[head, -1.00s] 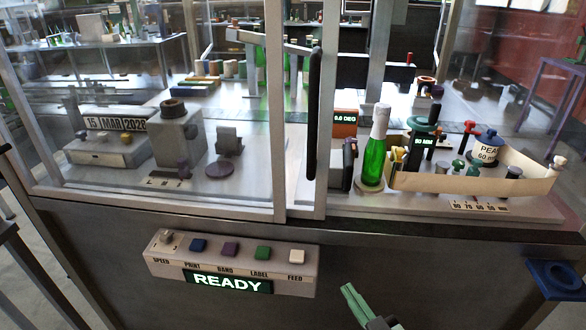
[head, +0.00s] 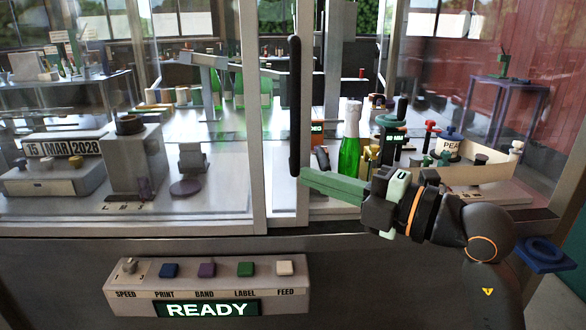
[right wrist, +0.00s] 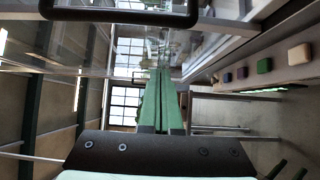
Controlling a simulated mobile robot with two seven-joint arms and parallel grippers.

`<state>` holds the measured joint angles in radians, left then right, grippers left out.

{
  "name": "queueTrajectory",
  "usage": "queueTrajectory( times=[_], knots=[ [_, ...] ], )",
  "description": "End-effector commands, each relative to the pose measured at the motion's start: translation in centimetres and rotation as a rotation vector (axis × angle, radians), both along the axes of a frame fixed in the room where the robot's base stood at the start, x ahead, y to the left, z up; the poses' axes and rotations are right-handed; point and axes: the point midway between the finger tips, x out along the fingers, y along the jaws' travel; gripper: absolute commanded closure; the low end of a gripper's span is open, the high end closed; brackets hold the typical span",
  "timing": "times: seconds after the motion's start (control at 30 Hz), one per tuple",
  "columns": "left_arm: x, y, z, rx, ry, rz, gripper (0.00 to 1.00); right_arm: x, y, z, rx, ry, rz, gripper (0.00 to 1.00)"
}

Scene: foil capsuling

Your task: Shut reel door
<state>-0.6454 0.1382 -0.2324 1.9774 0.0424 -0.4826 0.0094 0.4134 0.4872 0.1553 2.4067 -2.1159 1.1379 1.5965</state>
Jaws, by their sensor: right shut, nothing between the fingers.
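The reel door is taken to be the clear panel with a pale metal frame (head: 252,110) and a tall black upright handle (head: 295,105). To the right of its frame, the front stands open onto the bottle and machine parts. My right gripper (head: 303,178) has long green fingers, shut and empty. Its tips are beside the lower end of the handle in the head view; I cannot tell whether they touch. In the right wrist view the fingers (right wrist: 160,75) point away together, and the dark handle (right wrist: 120,17) spans the top. My left gripper is not in view.
A green bottle (head: 349,150) stands inside, beyond the gripper, near a pale tray (head: 478,172). A button panel (head: 205,283) reading READY sticks out below the sill. A blue holder (head: 541,254) juts out at the right. The space before the cabinet looks clear.

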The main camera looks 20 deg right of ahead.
Motion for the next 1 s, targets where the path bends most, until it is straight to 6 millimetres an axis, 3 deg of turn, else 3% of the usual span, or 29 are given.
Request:
queueTrajectory(
  times=[0.23, 0.67, 0.8, 1.0],
  knots=[
    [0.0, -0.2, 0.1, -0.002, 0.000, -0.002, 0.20, 1.3, -0.1, 0.4, -0.008, 0.003, -0.041, 1.00],
    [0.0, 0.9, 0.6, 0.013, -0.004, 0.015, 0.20, 8.5, 4.9, 0.5, -0.010, 0.002, -0.038, 1.00],
    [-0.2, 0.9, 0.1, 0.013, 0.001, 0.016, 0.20, 8.4, 2.8, 0.2, -0.014, 0.001, -0.044, 1.00],
    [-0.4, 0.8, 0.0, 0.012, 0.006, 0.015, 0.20, 8.2, 1.1, 0.2, -0.012, 0.002, -0.041, 1.00]
  ],
)
